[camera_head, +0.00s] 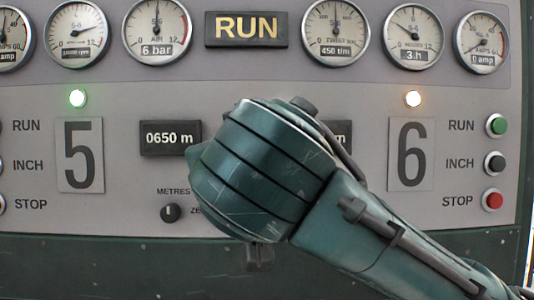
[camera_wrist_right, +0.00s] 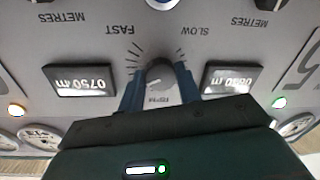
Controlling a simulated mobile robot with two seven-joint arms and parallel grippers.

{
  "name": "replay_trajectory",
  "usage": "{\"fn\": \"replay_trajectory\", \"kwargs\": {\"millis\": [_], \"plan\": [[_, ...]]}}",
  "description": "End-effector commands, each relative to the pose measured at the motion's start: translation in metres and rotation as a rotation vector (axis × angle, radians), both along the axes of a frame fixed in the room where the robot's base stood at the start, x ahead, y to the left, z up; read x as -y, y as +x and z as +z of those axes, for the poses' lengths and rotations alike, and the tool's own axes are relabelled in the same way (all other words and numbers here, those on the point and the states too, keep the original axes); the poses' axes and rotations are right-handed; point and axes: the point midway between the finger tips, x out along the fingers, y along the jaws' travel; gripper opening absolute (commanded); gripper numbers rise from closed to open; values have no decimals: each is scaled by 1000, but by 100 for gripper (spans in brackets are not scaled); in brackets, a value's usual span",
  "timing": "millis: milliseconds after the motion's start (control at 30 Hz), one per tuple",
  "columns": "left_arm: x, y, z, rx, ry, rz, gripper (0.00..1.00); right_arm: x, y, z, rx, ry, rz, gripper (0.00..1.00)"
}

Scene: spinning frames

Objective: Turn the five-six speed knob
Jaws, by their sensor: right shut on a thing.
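In the head view my green right arm (camera_head: 265,165) comes in from the right and covers the knob and the fingers. My left gripper is in neither view.
Metre counters flank the knob: one reads 0650 m (camera_head: 170,138), the other 0750 m (camera_wrist_right: 93,80). A METRES knob (camera_head: 171,213) sits below. A green button (camera_head: 496,126), a black button (camera_head: 495,163) and a red button (camera_head: 493,200) stand at the right. Gauges and a RUN sign (camera_head: 246,28) line the top.

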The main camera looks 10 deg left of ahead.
Motion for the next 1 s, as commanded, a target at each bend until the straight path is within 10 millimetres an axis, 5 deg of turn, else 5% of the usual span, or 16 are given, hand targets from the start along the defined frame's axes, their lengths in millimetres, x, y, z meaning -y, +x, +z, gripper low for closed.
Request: {"fn": "replay_trajectory", "kwargs": {"millis": [1000], "plan": [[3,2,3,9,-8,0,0,-1,0,3,266,-920,-2,11]]}}
